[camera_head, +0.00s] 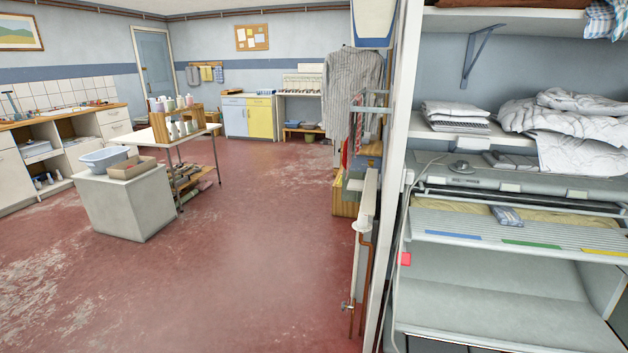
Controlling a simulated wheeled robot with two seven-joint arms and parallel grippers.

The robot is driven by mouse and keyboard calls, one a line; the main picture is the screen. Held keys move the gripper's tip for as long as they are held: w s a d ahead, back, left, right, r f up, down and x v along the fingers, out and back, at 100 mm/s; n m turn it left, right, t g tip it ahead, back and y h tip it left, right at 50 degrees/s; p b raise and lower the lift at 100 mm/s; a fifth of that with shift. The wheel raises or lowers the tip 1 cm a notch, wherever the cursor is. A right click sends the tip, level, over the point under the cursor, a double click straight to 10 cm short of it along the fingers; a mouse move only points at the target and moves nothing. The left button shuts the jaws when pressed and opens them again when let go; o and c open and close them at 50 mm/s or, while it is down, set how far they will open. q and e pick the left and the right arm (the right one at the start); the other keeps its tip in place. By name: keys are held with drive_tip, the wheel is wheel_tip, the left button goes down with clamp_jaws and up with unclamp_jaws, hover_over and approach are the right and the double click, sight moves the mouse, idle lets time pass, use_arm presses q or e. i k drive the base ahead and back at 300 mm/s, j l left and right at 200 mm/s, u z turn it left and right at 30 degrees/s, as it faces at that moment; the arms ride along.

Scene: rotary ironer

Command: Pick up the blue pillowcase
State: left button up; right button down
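No cloth in the head view is clearly the blue pillowcase. A small bluish folded cloth (508,216) lies on the front of the rotary ironer (440,222) at the right. A blue-and-white checked cloth (600,22) hangs over the top shelf edge at the upper right, cut off by the frame. I cannot tell whether either one is the pillowcase. Neither of my grippers is in view.
White linens (575,125) and a folded stack (456,112) lie on the shelf above the ironer. A white upright post (396,150) and pipes (362,250) stand left of it. A grey block (125,205) stands at left; the red floor (250,270) between is clear.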

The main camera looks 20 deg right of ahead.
sight(505, 215)
drive_tip(key=z, duration=1.95)
